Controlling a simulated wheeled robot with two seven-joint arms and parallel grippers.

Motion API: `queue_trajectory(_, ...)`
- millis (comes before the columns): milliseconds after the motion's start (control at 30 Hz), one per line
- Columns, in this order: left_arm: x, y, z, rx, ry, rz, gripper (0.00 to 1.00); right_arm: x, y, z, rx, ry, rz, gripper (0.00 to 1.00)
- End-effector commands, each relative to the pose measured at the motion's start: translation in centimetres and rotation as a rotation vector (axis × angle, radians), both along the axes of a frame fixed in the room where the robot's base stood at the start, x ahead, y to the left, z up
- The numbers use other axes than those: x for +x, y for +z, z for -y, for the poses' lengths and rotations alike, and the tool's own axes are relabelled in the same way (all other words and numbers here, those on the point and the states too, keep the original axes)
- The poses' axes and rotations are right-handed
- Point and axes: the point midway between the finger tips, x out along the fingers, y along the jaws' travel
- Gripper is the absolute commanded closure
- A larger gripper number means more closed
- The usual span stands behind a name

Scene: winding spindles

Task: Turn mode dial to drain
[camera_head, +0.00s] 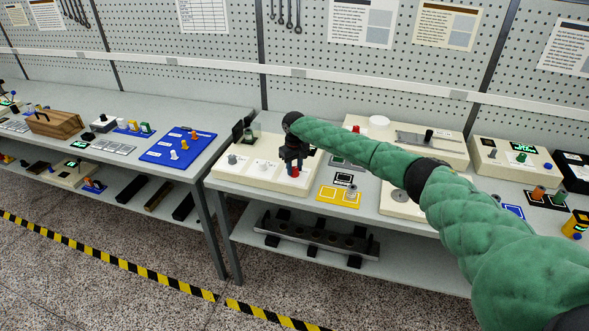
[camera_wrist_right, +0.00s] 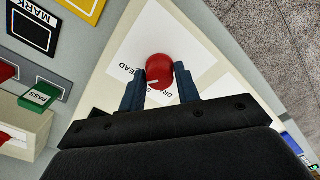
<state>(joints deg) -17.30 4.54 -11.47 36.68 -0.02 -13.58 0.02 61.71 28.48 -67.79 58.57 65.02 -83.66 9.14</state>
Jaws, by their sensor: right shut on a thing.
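The mode dial is a red round knob (camera_wrist_right: 159,66) on a white label plate (camera_wrist_right: 140,40). Its red side also shows low beside my fingers in the head view (camera_head: 295,172). My right gripper (camera_wrist_right: 160,78) has its two blue fingers on either side of the dial and is shut on it. A short white mark shows on the dial near its gripper-side edge. Printed words lie around the dial, one ending in "EAD"; the fingers partly cover the others, so I cannot tell which word the mark meets. My left gripper is not in view.
A yellow tray (camera_head: 340,195) lies to the right. A green PASS block (camera_wrist_right: 40,96) shows in the wrist view.

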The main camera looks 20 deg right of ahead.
Motion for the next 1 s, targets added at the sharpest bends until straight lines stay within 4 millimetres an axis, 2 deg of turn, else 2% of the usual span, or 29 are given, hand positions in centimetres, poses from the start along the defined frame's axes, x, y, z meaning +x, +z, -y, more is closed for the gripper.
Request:
queue_trajectory(200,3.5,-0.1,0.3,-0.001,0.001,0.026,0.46,0.0,-0.3,-0.1,0.003,0.173,0.001,0.91)
queue_trajectory(400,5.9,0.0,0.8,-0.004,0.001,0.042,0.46,0.1,-0.2,0.0,0.003,0.363,0.002,0.91)
queue_trajectory(1000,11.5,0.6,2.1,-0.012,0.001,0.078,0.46,0.1,-0.1,0.0,0.002,0.934,0.003,0.91)
